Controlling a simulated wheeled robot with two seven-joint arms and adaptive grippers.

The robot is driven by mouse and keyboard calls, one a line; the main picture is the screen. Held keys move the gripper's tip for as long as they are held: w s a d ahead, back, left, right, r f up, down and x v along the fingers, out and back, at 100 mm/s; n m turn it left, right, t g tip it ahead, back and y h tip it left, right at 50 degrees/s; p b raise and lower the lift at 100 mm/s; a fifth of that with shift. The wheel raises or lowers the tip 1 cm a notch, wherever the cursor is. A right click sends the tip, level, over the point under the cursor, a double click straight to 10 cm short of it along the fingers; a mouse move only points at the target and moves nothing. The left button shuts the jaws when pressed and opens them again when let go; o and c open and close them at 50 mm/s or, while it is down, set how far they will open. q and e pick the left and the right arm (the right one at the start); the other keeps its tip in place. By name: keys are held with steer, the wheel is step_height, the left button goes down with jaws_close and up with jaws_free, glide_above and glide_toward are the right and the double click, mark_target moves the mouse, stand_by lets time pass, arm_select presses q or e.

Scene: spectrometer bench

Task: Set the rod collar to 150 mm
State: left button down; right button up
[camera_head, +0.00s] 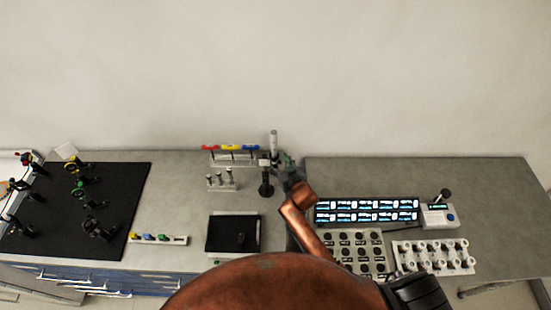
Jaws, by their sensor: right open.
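A light upright rod (274,143) stands at the back of the bench, near the middle of the head view. A small pale block with a dark stand (266,186) shows just in front of it. I cannot tell the collar apart from these parts, and no scale can be read. My right gripper (285,160) is at the end of the copper arm, close to the right side of the rod. It is open; whether it touches anything is too small to tell. My left gripper is not in view.
A rack with red, yellow and blue tops (231,148) stands left of the rod. A black tray (222,234) lies in front. A black breadboard (120,210) with mounts is at left. A lit display panel (367,211) and knob box (353,252) are at right.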

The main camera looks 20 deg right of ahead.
steer(key=shift+x, duration=1.05)
steer(key=shift+c, duration=0.6)
jaws_close()
